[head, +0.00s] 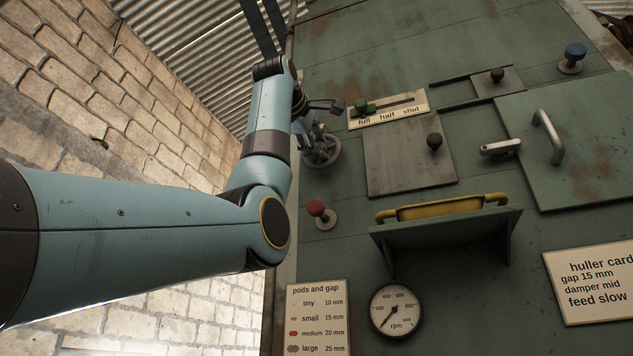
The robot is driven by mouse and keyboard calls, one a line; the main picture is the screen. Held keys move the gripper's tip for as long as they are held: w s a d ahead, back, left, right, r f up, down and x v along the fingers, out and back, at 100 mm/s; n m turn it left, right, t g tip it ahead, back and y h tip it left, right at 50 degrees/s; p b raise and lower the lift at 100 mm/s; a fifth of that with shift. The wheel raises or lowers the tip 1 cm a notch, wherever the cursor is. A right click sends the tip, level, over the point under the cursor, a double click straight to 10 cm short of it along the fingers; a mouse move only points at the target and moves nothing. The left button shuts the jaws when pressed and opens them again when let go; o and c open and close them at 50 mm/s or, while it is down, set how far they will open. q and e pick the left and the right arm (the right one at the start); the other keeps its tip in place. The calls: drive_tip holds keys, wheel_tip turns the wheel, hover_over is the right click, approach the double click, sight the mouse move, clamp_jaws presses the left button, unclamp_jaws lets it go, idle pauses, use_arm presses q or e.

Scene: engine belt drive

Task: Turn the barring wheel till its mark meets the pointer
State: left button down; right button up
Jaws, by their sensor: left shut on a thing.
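The barring wheel (328,157) is a small grey wheel on the left side of the green machine front, partly hidden by my left gripper. My left gripper (317,131) is at the wheel's upper left part and is shut on it. The exact contact is small and hard to make out. I cannot make out the wheel's mark or the pointer. My right gripper is not in view.
A shelf with a yellow handle (440,208) juts out below. A dial (397,310) sits lower.

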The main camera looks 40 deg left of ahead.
use_arm(q)
drive_tip(key=c, duration=1)
unclamp_jaws()
drive_tip(key=v, duration=1.2)
drive_tip(key=shift+f, duration=0.1)
